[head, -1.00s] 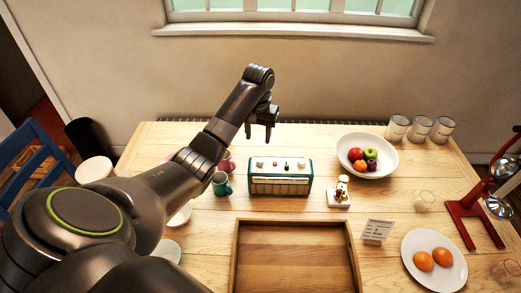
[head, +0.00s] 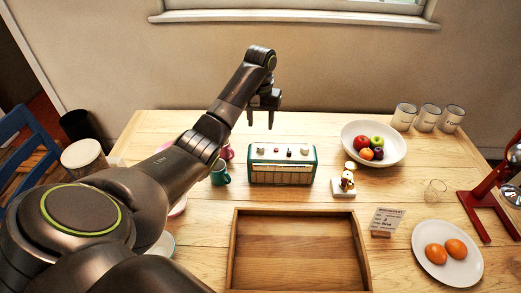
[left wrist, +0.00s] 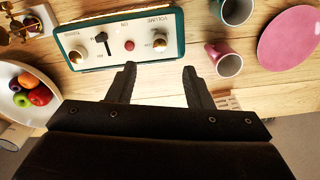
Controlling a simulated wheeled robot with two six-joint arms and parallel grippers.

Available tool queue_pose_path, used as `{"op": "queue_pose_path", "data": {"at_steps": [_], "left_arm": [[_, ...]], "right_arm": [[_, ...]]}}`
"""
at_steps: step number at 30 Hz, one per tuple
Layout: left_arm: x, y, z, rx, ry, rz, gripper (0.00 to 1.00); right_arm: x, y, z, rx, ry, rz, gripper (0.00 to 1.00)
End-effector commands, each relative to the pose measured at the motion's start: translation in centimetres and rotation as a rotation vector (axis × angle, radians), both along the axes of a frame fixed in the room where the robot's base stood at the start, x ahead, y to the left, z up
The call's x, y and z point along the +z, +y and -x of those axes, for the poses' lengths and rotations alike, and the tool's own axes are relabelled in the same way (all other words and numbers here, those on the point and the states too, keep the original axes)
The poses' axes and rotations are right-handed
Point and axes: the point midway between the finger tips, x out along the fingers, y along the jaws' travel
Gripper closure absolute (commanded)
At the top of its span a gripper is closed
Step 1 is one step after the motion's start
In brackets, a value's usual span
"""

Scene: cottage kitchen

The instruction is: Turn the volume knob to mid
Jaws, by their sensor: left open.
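The teal radio (head: 282,168) stands upright on the table, with its cream control panel on top. In the left wrist view the panel holds the silver volume knob (left wrist: 160,43), a red button (left wrist: 129,45), a dark switch lever (left wrist: 102,38) and the tuning knob (left wrist: 75,57). The volume knob also shows at the panel's left in the head view (head: 261,149). Its pointer mark is too small to read. My left gripper (head: 260,120) is open and empty, apart from the radio. In the left wrist view its fingers (left wrist: 158,78) point towards the volume knob. My right gripper is out of view.
A teal mug (head: 220,174) and a pink mug (left wrist: 226,62) stand beside the radio's volume end. A small figurine (head: 345,182) and a fruit bowl (head: 352,130) are on the other side. A wooden tray (head: 237,225) lies in front.

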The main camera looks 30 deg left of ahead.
Motion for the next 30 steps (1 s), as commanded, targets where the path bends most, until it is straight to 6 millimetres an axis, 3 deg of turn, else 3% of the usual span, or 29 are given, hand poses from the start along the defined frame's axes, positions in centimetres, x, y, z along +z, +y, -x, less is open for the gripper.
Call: {"op": "queue_pose_path", "data": {"at_steps": [2, 4, 9, 15, 27, 30], "left_arm": [[-1.8, 0.0, 0.0, 0.0, 0.001, 0.0, 0.54], [-2.8, -0.1, 0.1, 0.0, 0.005, 0.002, 0.54], [-6.2, -0.1, 0.1, 0.0, 0.004, 0.001, 0.54], [-8.7, 0.0, 0.1, 0.0, 0.003, 0.001, 0.54], [-9.6, 0.0, 0.0, -0.001, 0.001, -0.001, 0.54], [-9.5, 0.0, 0.0, -0.001, 0.0, -0.001, 0.66]], "right_arm": [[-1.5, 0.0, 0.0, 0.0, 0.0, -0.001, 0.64], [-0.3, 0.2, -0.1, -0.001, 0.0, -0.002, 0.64], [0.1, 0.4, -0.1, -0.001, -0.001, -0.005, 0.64], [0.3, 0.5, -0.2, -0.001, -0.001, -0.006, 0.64], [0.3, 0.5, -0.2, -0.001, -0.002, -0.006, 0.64], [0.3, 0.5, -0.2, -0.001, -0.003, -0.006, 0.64]]}}
